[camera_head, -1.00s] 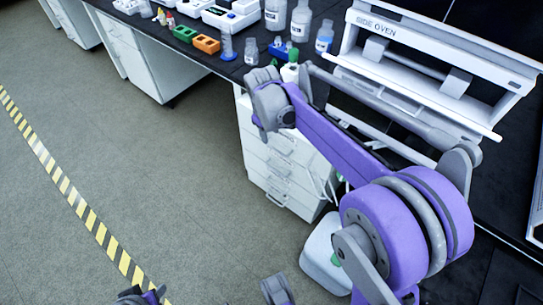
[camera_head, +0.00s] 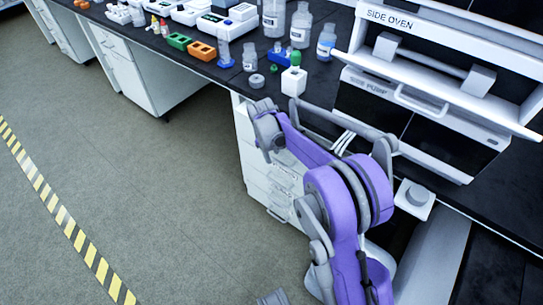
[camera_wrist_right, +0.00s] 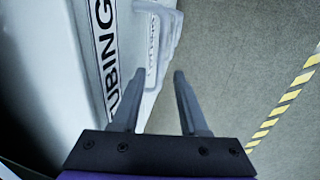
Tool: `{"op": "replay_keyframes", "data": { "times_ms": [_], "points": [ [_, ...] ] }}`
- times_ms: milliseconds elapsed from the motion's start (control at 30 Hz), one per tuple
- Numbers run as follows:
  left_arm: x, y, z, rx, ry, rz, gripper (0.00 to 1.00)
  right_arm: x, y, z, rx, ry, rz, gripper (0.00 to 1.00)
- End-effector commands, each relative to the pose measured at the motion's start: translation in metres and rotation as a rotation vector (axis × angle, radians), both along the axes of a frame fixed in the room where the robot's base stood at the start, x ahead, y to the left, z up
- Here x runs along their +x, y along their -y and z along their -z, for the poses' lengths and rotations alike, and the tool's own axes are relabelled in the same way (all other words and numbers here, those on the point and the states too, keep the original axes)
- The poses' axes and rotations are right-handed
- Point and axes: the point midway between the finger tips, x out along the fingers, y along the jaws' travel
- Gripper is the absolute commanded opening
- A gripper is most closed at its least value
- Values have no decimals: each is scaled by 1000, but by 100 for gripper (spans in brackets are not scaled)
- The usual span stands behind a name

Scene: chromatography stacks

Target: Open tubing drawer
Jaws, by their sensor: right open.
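The white drawer unit (camera_head: 245,150) stands under the bench in the head view, partly covered by my right arm. In the right wrist view, a white drawer front (camera_wrist_right: 85,60) carries a label ending in "UBING" (camera_wrist_right: 106,45). Its pale bar handle (camera_wrist_right: 167,42) stands out from the front just beyond my fingertips. My right gripper (camera_wrist_right: 159,76) is open with nothing between its fingers. Its left finger overlaps the handle's near end in the picture; I cannot tell whether they touch. In the head view, the wrist is beside the drawer fronts and the fingers are not clear. My left gripper is not visible.
The side oven (camera_head: 440,60) stands at right. Open grey floor (camera_head: 140,200) lies left of the drawers, with a yellow-black stripe (camera_head: 62,215).

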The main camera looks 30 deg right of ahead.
Motion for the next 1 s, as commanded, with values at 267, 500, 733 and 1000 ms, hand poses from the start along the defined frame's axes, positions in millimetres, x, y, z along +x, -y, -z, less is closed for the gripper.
{"op": "replay_keyframes", "data": {
  "times_ms": [267,500,733,1000],
  "points": [
    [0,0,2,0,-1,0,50,1,2,8,0,0,0,44],
    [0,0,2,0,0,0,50,0,2,7,0,0,0,22],
    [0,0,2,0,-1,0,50,0,2,7,0,0,0,0],
    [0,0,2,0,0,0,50,0,2,7,0,0,0,0]
  ]
}}
